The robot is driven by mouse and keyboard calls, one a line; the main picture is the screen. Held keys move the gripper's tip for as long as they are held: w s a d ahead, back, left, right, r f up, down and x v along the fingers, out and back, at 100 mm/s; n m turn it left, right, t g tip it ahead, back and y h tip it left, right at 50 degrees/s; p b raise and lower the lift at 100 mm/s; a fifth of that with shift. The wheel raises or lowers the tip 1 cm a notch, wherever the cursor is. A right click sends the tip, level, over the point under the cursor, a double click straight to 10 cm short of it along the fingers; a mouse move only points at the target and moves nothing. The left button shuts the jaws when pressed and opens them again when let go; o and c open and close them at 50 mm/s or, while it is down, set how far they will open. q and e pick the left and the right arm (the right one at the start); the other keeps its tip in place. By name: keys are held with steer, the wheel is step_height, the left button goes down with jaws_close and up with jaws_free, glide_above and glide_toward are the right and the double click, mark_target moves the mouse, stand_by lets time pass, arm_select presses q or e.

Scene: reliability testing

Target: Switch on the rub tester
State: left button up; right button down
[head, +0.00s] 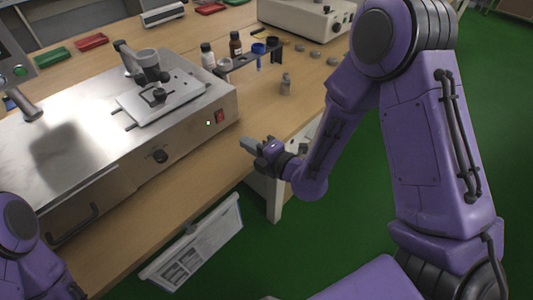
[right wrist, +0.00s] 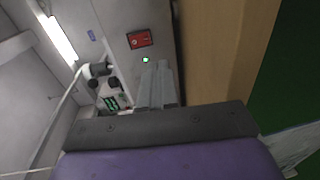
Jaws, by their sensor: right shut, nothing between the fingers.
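The rub tester (head: 60,140) is a wide metal box on the wooden bench, with a rubbing head (head: 150,66) over a plate on top. Its front face has a dark knob (head: 160,157) and a red switch (head: 219,117) near the right end. A small pale light (head: 208,123) shows beside the switch. In the right wrist view the red switch (right wrist: 140,39) sits in a dark frame, just beyond my fingertips. My right gripper (head: 246,144) is shut and empty, in front of the tester's right end and apart from the switch. My left gripper is out of view.
A dark rack (head: 240,60) and small bottles (head: 235,44) stand behind the tester's right end. Another pale instrument (head: 305,18) is farther back. Green and red trays (head: 91,41) lie at the back left. The bench's front edge (head: 185,190) runs below the tester.

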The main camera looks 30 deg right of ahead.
steer(key=s, duration=0.1)
steer(key=s+d, duration=0.2)
steer(key=s, duration=0.1)
steer(key=shift+d+f+b, duration=0.2)
steer(key=shift+f+b, duration=0.05)
steer(key=shift+b, duration=0.15)
